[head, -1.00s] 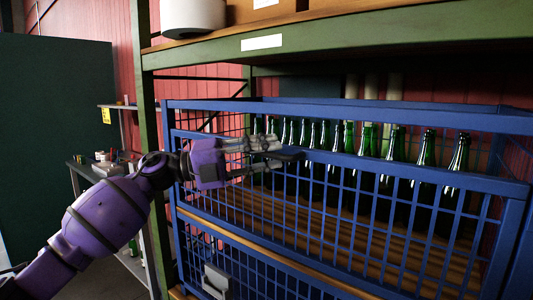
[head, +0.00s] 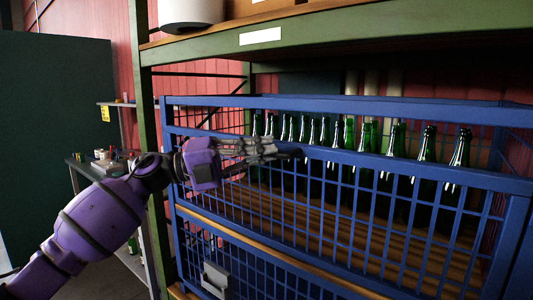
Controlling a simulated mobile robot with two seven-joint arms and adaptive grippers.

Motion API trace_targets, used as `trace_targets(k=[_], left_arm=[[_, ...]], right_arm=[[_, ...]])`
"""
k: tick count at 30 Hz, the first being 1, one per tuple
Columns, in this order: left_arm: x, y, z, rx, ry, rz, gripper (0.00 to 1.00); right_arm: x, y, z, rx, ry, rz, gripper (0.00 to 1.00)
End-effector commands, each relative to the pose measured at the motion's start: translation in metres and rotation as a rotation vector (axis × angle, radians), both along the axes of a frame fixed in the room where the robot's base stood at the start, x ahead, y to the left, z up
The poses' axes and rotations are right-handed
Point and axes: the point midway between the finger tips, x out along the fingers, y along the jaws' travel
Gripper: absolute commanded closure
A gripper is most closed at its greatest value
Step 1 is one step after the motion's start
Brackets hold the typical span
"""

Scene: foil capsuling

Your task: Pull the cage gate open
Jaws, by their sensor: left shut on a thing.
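The blue mesh cage gate (head: 370,166) is the front panel of a blue cage and stands upright across the middle of the head view. Its top rail slopes down to the right. My left gripper (head: 272,151) is at this top rail, left of its middle, with its fingers closed on it. The fingers hide part of the rail, so the exact contact is not clear. Behind the gate, several dark green bottles (head: 425,170) stand in a row on a slatted wooden floor. My right gripper is not in view.
A green-framed shelf (head: 330,42) with a white roll (head: 190,12) runs above the cage. A second mesh panel (head: 262,268) with a grey plate (head: 215,279) lies below. A small table (head: 88,168) with clutter stands behind my left arm.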

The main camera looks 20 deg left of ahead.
Motion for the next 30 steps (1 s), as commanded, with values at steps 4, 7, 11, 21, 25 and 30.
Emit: trace_targets(k=[4, 7, 11, 21, 25, 30], left_arm=[[-0.020, 0.007, -0.017, -0.024, -0.068, -0.002, 1.00], [-0.038, 0.014, -0.027, -0.051, -0.136, -0.002, 1.00], [-0.065, 0.024, -0.042, -0.091, -0.246, -0.001, 1.00], [-0.131, 0.049, -0.095, -0.206, -0.553, 0.001, 1.00], [-0.151, 0.056, -0.121, -0.249, -0.670, 0.003, 1.00], [-0.172, 0.064, -0.159, -0.303, -0.824, 0.003, 1.00]], right_arm=[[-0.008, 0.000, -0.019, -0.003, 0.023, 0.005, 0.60], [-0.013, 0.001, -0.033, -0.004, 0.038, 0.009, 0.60], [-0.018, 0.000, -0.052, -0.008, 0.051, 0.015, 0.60], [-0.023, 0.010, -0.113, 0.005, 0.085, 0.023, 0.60], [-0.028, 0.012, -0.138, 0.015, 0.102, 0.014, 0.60], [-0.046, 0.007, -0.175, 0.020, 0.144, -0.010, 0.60]])
